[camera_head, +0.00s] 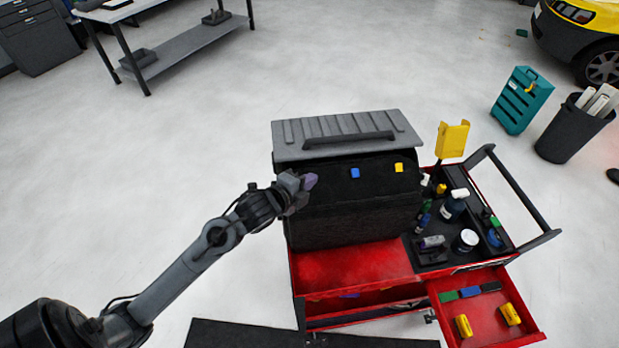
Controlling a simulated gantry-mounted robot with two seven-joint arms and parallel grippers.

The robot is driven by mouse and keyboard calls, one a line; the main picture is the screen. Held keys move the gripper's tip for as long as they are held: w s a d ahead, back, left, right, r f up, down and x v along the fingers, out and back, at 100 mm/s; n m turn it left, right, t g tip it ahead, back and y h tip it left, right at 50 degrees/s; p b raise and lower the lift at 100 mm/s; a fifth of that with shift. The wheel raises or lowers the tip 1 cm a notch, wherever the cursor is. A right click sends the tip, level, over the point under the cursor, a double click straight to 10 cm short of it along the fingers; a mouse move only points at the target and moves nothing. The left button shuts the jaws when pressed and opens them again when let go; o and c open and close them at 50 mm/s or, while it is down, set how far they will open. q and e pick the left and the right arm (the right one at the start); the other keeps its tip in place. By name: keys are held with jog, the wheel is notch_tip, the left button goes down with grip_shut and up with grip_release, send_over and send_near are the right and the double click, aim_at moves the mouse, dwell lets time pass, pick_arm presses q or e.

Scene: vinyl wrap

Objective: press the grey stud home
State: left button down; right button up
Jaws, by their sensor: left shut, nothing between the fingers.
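A black box (350,205) with a ribbed grey lid stands on the red cart. A blue stud (355,173) and a yellow stud (399,167) sit on its upper front face. My left gripper (308,182) is shut and empty, at the upper left of that face, to the left of the blue stud. A purplish-grey piece shows at its tip; I cannot tell whether this is the fingers or the grey stud. No grey stud shows clearly elsewhere; the gripper may hide it. I cannot tell whether the tip touches the box. My right gripper is not in view.
The red cart (350,262) has an open drawer (482,312) at the front right with yellow pieces in it. Bottles and a white jar (465,240) stand in its black tray, right of the box. A yellow holder (452,138) stands behind them.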

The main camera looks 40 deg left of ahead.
pick_arm(q)
jog(key=shift+f, duration=0.1)
dwell(0.3)
jog(key=shift+w+a+f, duration=0.15)
jog(key=shift+a+f, duration=0.05)
jog(key=shift+f, duration=0.05)
jog(key=shift+w+a+f, duration=0.1)
jog(key=shift+f, duration=0.05)
dwell(0.6)
jog(key=shift+w+a+f, duration=0.1)
jog(key=shift+a+f, duration=0.05)
jog(key=shift+f, duration=0.1)
dwell(0.3)
jog(key=shift+r, duration=0.15)
dwell(0.3)
jog(key=shift+s+d+r+p, duration=0.35)
jog(key=shift+s+d+r, duration=0.1)
jog(key=shift+r, duration=0.15)
